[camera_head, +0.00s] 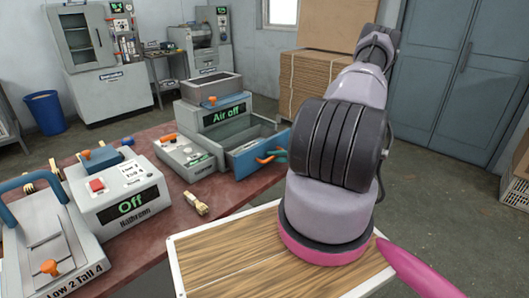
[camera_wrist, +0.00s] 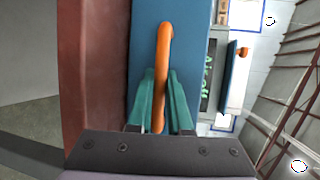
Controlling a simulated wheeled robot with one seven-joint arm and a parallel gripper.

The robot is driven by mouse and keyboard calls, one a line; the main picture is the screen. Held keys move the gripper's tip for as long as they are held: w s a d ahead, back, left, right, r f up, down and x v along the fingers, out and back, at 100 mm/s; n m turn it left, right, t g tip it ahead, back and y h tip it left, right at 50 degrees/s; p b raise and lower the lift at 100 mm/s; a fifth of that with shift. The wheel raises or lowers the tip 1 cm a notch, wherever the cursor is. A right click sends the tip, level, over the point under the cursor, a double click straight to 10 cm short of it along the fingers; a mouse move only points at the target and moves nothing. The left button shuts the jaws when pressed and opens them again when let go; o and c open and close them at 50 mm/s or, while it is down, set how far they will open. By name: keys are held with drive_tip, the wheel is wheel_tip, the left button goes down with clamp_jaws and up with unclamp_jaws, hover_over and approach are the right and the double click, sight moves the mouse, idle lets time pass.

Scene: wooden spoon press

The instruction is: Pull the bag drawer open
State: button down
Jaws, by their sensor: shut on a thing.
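The bag drawer (camera_head: 245,163) has a blue front and grey walls, and it stands partly out of the grey "Air off" machine (camera_head: 222,113). Its open interior shows from above. The orange bar handle (camera_wrist: 164,40) runs along the blue drawer front (camera_wrist: 192,45) in the wrist view. My gripper (camera_wrist: 163,78) has teal fingers on both sides of this handle, shut on it.
A wood-topped surface (camera_head: 215,255) lies in front, below my arm. A small brush-like item (camera_head: 196,204) lies between. Floor right of the drawer looks clear.

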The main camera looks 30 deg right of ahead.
drive_tip(key=s+d, duration=0.3)
drive_tip(key=s, duration=0.4)
drive_tip(key=shift+s, duration=0.35)
drive_tip(key=c, duration=1.1)
unclamp_jaws()
drive_tip(key=shift+a, duration=0.1)
drive_tip(key=v, duration=1)
drive_tip(key=shift+s+d, duration=0.25)
drive_tip(key=shift+d, duration=0.05)
drive_tip(key=shift+r, duration=0.1)
